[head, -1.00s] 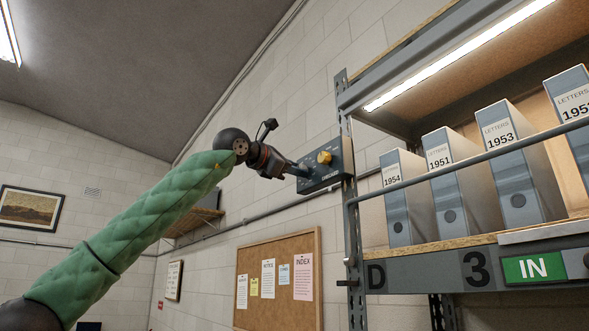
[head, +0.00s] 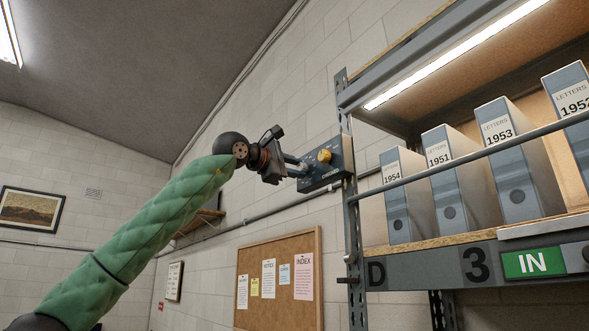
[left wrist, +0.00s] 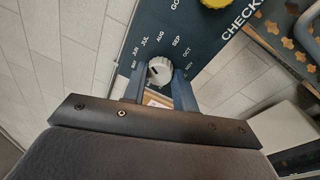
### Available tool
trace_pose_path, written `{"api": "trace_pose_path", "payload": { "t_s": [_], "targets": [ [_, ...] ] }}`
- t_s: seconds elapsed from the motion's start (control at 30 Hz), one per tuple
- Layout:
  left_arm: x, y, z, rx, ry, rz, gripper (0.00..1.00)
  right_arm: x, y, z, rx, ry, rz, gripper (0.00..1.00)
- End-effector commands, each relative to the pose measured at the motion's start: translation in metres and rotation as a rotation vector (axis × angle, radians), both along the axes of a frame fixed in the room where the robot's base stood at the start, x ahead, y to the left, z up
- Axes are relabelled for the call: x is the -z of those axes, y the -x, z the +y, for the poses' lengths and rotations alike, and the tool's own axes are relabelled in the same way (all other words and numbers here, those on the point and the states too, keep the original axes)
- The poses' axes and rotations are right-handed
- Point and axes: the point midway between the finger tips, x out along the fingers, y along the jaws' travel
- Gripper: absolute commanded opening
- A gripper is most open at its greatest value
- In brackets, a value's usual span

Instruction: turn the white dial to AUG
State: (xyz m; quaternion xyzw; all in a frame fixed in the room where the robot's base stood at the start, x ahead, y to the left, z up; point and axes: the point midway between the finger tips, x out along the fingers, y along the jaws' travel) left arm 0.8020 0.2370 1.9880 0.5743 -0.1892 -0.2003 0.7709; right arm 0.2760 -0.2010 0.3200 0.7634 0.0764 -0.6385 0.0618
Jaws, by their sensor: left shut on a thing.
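The white dial (left wrist: 159,72) sits on a dark blue panel (left wrist: 197,42) with month names in an arc around it. AUG (left wrist: 161,33) is straight above the dial in the left wrist view, JUL and JUN to its left, SEP and OCT to its right. My left gripper (left wrist: 159,80) is shut on the dial, a finger on each side. I cannot tell for certain which month the dial's mark faces. In the head view my left gripper (head: 298,168) reaches the panel from the left and hides the dial.
A yellow knob (head: 324,156) sticks out of the panel near my gripper. The panel is beside the upright (head: 349,205) of a shelf with several grey letter files (head: 403,195). A cork board (head: 279,280) hangs below on the wall.

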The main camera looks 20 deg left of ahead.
Motion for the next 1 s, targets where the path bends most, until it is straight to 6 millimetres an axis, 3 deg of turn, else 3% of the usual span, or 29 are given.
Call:
{"api": "trace_pose_path", "payload": {
  "t_s": [0.43, 0.7, 1.0],
  "targets": [
    [0.000, -0.001, 0.001, 0.000, -0.275, -0.214, 0.06, 0.016, 0.018, -0.011, -0.005, 0.010, 0.001, 0.44],
    [0.000, -0.001, 0.000, 0.000, -0.359, -0.279, 0.06, 0.022, 0.016, -0.020, -0.009, 0.018, -0.009, 0.44],
    [0.001, -0.001, 0.000, 0.001, -0.384, -0.298, 0.06, 0.022, 0.006, -0.014, -0.007, 0.012, -0.020, 0.44]
  ]
}}
